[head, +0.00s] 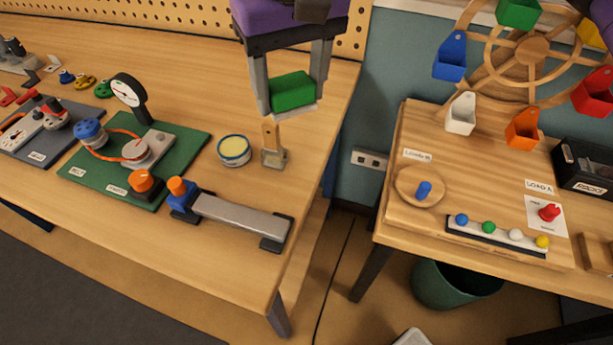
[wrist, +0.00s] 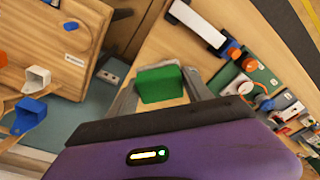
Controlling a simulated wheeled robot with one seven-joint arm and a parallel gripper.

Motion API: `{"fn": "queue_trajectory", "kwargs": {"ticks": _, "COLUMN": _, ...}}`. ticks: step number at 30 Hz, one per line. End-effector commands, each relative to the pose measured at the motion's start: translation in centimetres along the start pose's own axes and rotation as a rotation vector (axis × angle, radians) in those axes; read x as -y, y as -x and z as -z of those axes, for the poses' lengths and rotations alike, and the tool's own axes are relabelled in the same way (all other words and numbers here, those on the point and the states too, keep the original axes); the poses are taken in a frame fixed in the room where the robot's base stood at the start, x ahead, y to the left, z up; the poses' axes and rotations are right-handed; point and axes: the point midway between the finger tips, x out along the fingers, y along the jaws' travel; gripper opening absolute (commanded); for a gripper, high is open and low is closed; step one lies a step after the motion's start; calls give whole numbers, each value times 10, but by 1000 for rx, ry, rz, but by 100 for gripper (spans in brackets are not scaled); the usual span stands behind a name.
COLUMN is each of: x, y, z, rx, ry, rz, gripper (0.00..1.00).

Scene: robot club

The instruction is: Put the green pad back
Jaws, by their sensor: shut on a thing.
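The green pad (head: 292,91) is a small green block, held between the two fingers of my gripper (head: 292,100). My gripper is shut on it, above the right end of the left workbench. In the wrist view the green pad (wrist: 160,85) also shows between the fingertips. A pale plate or edge shows just under the pad in the head view; I cannot tell whether it is part of the pad. Below stand a wooden-handled scraper or brush (head: 271,146) and a round tin (head: 234,150) with a pale yellow top.
A green board (head: 185,150) with a gauge and knobs lies left of the tin. A grey bar (head: 240,215) with a blue and orange end lies near the front edge. The right table (head: 400,225) holds a wheel with coloured buckets. A gap separates the tables.

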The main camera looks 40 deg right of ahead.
Motion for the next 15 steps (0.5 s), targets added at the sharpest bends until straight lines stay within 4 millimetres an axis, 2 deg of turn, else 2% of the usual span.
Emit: {"fn": "queue_trajectory", "kwargs": {"ticks": 15, "x": 0, "y": -118, "z": -16, "rx": 5, "ry": 1, "rz": 3, "gripper": 20}}
